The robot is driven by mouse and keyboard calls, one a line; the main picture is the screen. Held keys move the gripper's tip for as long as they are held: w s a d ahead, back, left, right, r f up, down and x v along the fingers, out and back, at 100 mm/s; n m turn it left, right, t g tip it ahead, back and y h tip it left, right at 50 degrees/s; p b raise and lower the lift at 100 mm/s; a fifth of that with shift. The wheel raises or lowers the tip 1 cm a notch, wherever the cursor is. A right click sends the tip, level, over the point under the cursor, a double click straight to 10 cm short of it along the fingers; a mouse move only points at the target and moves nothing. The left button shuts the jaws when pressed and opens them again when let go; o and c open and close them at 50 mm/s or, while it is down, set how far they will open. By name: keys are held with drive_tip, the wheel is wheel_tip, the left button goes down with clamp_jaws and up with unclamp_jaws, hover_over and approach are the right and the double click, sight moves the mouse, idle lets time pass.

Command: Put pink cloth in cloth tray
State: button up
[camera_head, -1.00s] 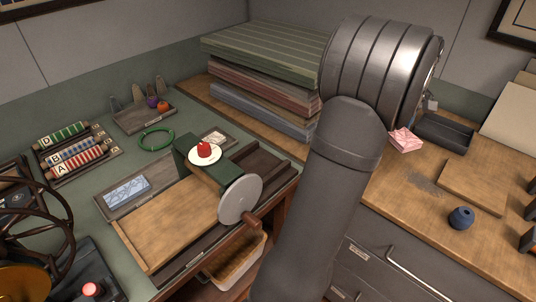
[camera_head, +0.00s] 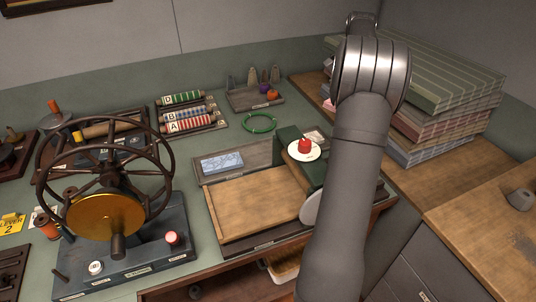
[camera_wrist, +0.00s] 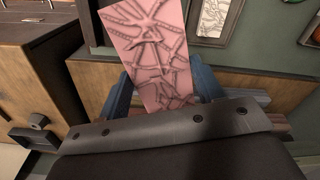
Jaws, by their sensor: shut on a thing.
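My gripper (camera_wrist: 163,88) shows in the wrist view, its blue fingers shut on the pink cloth (camera_wrist: 150,45). The cloth is a pale pink piece with dark raised creases and stands out beyond the fingers. In the head view my arm hides the gripper; a small pink patch shows left of the arm, but I cannot tell if it is this cloth. A shallow grey tray (camera_head: 253,153) with a blue patterned piece (camera_head: 222,162) lies on the green bench; I cannot tell whether it is the cloth tray.
A wooden board (camera_head: 260,205) lies in front of the grey tray. A white plate (camera_head: 303,155) with a red thing sits right of it. A green ring (camera_head: 260,123) and letter rollers (camera_head: 187,120) lie behind. A large wheel (camera_head: 105,165) stands left. Stacked fabrics (camera_head: 445,75) rise at right.

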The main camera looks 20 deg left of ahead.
drive_tip(key=s+a+m, duration=0.2)
drive_tip(key=a, duration=1.2)
drive_tip(key=m, duration=0.2)
hover_over(266, 153)
wheel_tip(266, 153, down, 26)
drive_tip(key=shift+s, duration=0.1)
drive_tip(key=shift+f, duration=0.2)
drive_tip(key=o, duration=1)
wheel_tip(266, 153, up, 12)
drive_tip(key=shift+r, duration=0.2)
